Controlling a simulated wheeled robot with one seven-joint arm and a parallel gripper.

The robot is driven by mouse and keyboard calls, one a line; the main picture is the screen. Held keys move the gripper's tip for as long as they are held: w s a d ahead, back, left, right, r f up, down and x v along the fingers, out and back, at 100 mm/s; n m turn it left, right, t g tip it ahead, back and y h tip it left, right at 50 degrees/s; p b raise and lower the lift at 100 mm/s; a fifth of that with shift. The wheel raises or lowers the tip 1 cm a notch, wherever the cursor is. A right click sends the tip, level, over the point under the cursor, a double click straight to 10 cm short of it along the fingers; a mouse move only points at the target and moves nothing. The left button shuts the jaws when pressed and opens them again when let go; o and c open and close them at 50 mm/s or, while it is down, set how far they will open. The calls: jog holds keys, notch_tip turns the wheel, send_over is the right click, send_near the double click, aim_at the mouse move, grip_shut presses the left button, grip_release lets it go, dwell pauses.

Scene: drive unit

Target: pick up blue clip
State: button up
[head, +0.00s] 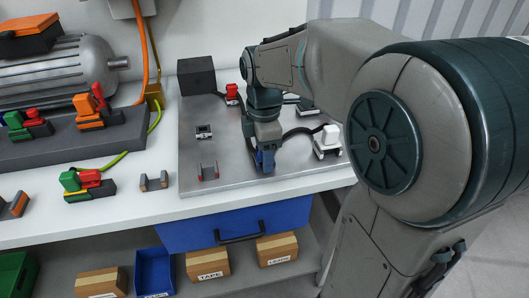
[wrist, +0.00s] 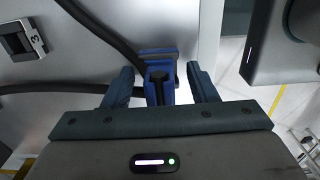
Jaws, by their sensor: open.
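The blue clip (wrist: 158,57) stands on the grey metal plate in the wrist view, with a dark knob or screw on its near side. My gripper (wrist: 163,82) is open, with one dark teal finger on each side of the clip. Gaps show between the clip and both fingers, so it is not gripped. In the head view my gripper (head: 262,150) points down near the plate's front part, and the blue clip (head: 266,161) shows at its fingertips, partly hidden by it.
The metal plate (head: 235,178) also carries a black box (head: 196,76), a red clip (head: 232,92), a white clip (head: 328,138) and small empty holders. A black cable (wrist: 105,35) runs close to the blue clip. Red, green and orange clips (head: 88,185) stand at left.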

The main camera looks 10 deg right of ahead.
grip_shut()
jog(key=shift+r, duration=0.15)
jog(key=shift+r, duration=0.3)
jog(key=r, duration=0.2)
jog(key=r+p, duration=0.1)
jog(key=r, duration=0.1)
jog(key=shift+s+d, duration=0.1)
jog(key=shift+d, duration=0.1)
jog(key=s+d+r, duration=0.5)
jog(key=d+r, duration=0.1)
jog(key=d, duration=0.4)
jog(key=shift+p, duration=0.3)
